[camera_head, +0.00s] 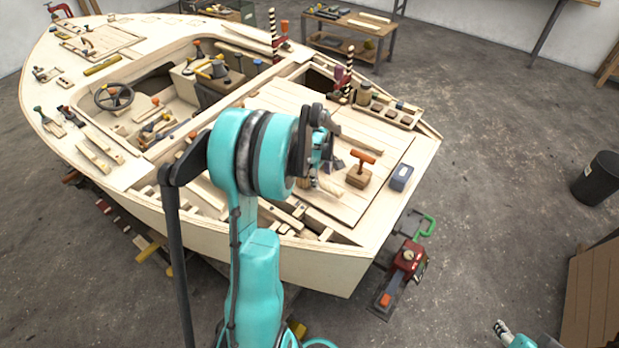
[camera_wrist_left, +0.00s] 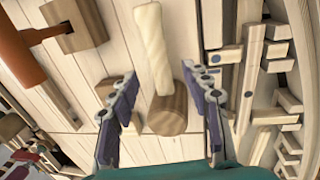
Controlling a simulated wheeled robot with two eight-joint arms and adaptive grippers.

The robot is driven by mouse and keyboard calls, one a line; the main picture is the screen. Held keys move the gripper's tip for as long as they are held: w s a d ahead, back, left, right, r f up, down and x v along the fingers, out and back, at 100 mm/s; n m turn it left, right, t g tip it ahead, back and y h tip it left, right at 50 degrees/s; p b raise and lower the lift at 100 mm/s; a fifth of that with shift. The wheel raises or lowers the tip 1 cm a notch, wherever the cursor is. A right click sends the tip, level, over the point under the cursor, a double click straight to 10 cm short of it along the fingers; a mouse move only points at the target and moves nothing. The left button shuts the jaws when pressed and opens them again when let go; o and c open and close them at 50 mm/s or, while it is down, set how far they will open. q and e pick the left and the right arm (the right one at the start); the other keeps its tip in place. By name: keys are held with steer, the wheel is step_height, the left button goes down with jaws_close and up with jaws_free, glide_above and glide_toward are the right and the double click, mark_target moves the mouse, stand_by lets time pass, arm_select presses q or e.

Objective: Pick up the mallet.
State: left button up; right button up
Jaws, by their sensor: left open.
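The mallet lies on the pale planked deck of the boat hull, with a brown cylindrical wooden head (camera_wrist_left: 166,114) and a pale, ridged handle (camera_wrist_left: 152,48). In the head view its pale handle (camera_head: 330,187) shows just past my left gripper, which partly hides the mallet. My left gripper (camera_wrist_left: 162,125) is open, its two dark fingers on either side of the mallet head and apart from it. It also shows in the head view (camera_head: 322,165), over the deck. At the bottom right of the head view, my right gripper (camera_head: 502,330) is small, away from the boat; its jaw state is unclear.
A wooden block with an orange handle (camera_head: 360,168) stands close right of the mallet, with a blue-grey box (camera_head: 401,178) beyond it. Open hull framing with wooden ribs (camera_wrist_left: 270,75) lies on the other side. The deck around the mallet is mostly clear.

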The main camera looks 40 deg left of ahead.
mark_target(322, 183)
arm_select(q)
steer(key=f, duration=0.1)
steer(key=f+b, duration=0.1)
steer(key=f, duration=0.1)
steer(key=f+b, duration=0.1)
steer(key=shift+w+f, duration=0.3)
steer(key=shift+f, duration=0.05)
steer(key=shift+w+f, duration=0.15)
steer(key=shift+f, duration=0.25)
steer(key=shift+r, duration=0.1)
steer(key=shift+c, duration=1)
jaws_close()
